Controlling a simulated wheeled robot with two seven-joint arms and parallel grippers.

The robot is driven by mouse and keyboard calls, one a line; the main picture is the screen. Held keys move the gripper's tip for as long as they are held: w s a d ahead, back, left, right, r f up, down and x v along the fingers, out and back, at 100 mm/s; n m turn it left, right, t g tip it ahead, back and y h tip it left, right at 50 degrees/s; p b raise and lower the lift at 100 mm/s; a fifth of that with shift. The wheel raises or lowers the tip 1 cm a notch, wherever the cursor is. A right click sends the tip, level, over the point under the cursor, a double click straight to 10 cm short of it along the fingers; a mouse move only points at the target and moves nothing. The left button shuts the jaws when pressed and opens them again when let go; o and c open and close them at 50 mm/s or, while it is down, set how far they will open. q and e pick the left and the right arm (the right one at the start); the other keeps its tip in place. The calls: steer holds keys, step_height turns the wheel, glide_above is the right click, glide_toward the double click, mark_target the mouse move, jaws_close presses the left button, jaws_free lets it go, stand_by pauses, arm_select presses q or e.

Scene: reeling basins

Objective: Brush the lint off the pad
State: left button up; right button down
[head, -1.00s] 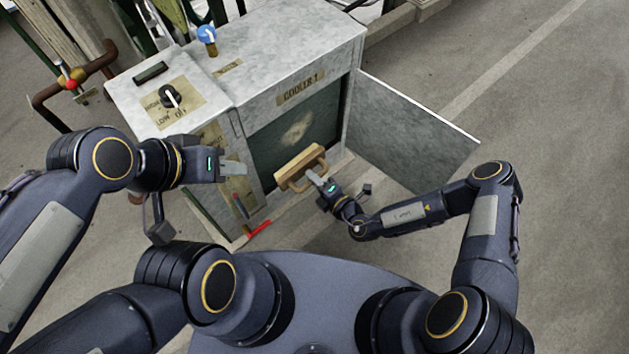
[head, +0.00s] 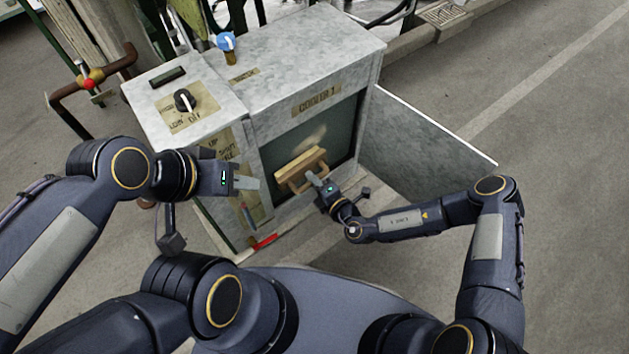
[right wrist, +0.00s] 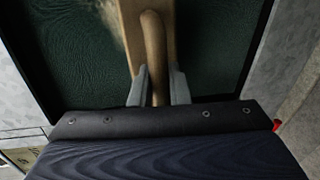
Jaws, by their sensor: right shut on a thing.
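The pad (head: 333,127) is a dark green panel in the open front of the grey cabinet marked COOLER 1. A pale lint patch (head: 312,138) shows on it above the brush, and in the right wrist view lint (right wrist: 112,22) lies at the brush's left edge. The wooden brush (head: 300,164) is in front of the pad; its handle (right wrist: 153,50) stands between my right fingers. My right gripper (head: 314,181) is shut on that handle. Whether the bristles touch the pad is hidden. My left gripper (head: 252,183) hangs empty left of the brush; its finger gap is unclear.
The cabinet door (head: 425,135) stands open to the right. The cabinet top (head: 300,50) carries a blue-handled valve (head: 226,42) and a black knob (head: 184,100). A red-handled item (head: 263,242) is low at the cabinet's front left. Floor on the right is clear.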

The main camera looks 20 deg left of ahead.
steer(key=shift+x, duration=0.85)
stand_by(0.3)
steer(key=shift+w+r, duration=0.1)
steer(key=shift+r, duration=0.1)
